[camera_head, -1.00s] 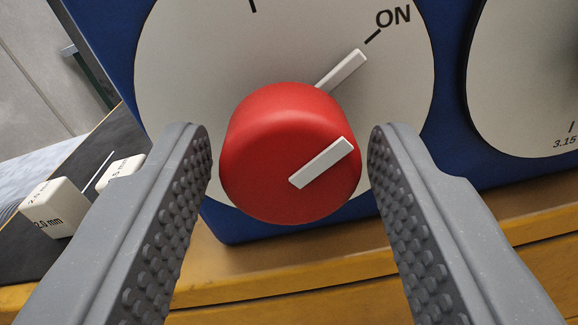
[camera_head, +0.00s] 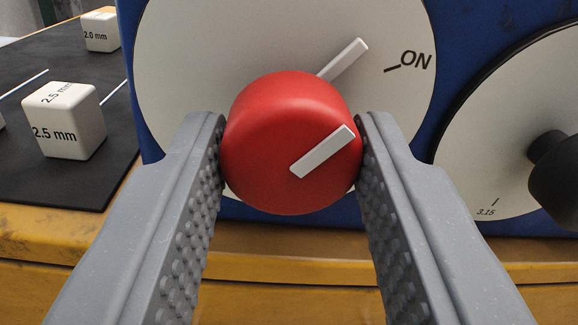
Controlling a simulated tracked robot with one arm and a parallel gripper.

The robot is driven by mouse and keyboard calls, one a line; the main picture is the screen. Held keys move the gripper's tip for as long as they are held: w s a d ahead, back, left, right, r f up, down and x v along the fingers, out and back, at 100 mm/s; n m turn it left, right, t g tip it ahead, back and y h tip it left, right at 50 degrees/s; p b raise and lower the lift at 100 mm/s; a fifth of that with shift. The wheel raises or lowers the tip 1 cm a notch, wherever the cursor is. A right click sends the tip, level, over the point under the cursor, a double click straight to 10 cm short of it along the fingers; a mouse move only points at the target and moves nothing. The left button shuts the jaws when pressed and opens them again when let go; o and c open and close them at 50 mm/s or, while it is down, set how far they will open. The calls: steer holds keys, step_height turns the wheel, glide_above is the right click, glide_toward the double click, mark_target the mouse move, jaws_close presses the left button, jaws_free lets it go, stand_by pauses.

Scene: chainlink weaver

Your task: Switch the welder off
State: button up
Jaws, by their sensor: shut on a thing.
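The welder's red round knob (camera_head: 285,175), with a white pointer bar on its face, stands out from a pale round dial (camera_head: 185,60) on the blue welder panel (camera_head: 460,50). A second white pointer (camera_head: 344,59) shows behind the knob, aimed up and right. The printed ON mark (camera_head: 415,60) sits to the right, and the pointer is aimed above its tick, not along it. My gripper (camera_head: 290,150) is shut on the red knob, one ridged grey finger on each side. The other dial marks are out of view.
A second pale dial with a black knob (camera_head: 558,175) is close at the right. White labelled cubes (camera_head: 65,120) and (camera_head: 100,32) thin rods lie on a dark mat at the left. A yellow bench edge (camera_head: 280,270) runs below.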

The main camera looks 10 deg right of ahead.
steer(key=n+b, duration=0.1)
steer(key=n, duration=0.3)
steer(key=shift+f+n+b, duration=0.1)
steer(key=shift+n+b, duration=0.2)
steer(key=shift+b, duration=0.05)
steer(key=shift+n+b, duration=0.7)
steer(key=shift+n, duration=0.7)
steer(key=o, duration=1)
steer(key=shift+s, duration=0.85)
steer(key=s+p, duration=0.3)
steer(key=s, duration=0.9)
steer(key=shift+f, duration=0.25)
steer(key=shift+r, duration=0.1)
